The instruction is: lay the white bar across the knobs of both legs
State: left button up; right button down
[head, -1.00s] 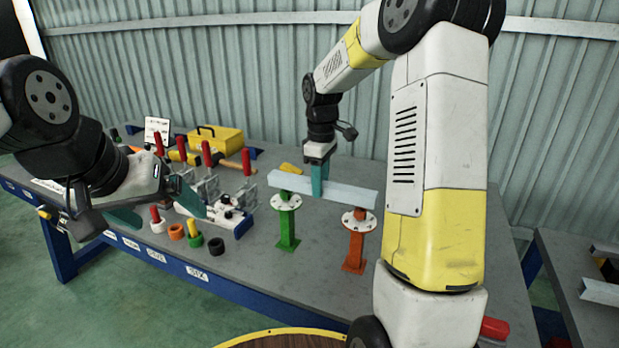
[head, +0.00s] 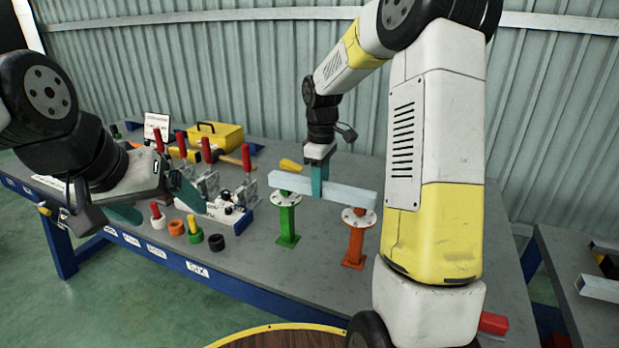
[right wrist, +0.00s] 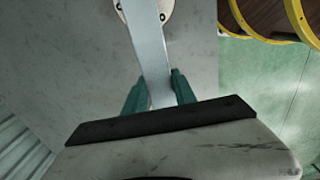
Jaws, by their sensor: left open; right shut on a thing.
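The white bar (head: 346,194) is level above the green leg (head: 287,222) and the orange leg (head: 355,243). Both legs stand upright on the table, each with a round white plate on top. The bar's underside is close to the knobs; I cannot tell whether it touches them. My right gripper (head: 317,183) is shut on the bar between the legs. In the right wrist view, its green fingers (right wrist: 160,92) flank the bar (right wrist: 147,42), with part of one white plate (right wrist: 171,10) showing beyond. My left gripper (head: 162,208) is open and empty at the table's left front.
Coloured rings and pegs (head: 195,234) stand left of the green leg, near the front edge. Red-handled clamps (head: 207,151) and a yellow toolbox (head: 215,135) stand behind them. A yellow handle (head: 290,165) shows behind the bar. A second table (head: 570,255) is at the right.

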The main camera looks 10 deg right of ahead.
jog(key=shift+f, duration=0.1)
jog(key=c, duration=0.9)
grip_release()
notch_tip(320, 180, up, 6)
jog(key=shift+r, duration=0.25)
jog(key=shift+s+r, duration=0.15)
jog(key=shift+r, duration=0.6)
jog(key=s+r+m+t, duration=0.2)
jog(key=s+m, duration=0.1)
jog(key=s, duration=0.5)
jog(key=s+a+r+m+t+y, duration=0.1)
jog(key=s+m, duration=0.3)
jog(key=s, duration=0.4)
jog(key=s+a+r+m+t+y, duration=0.1)
jog(key=s+r+m+t, duration=0.1)
jog(key=s, duration=0.6)
jog(key=shift+a+r+m+t, duration=0.1)
jog(key=shift+r+m+t, duration=0.25)
jog(key=shift+m+t, duration=0.35)
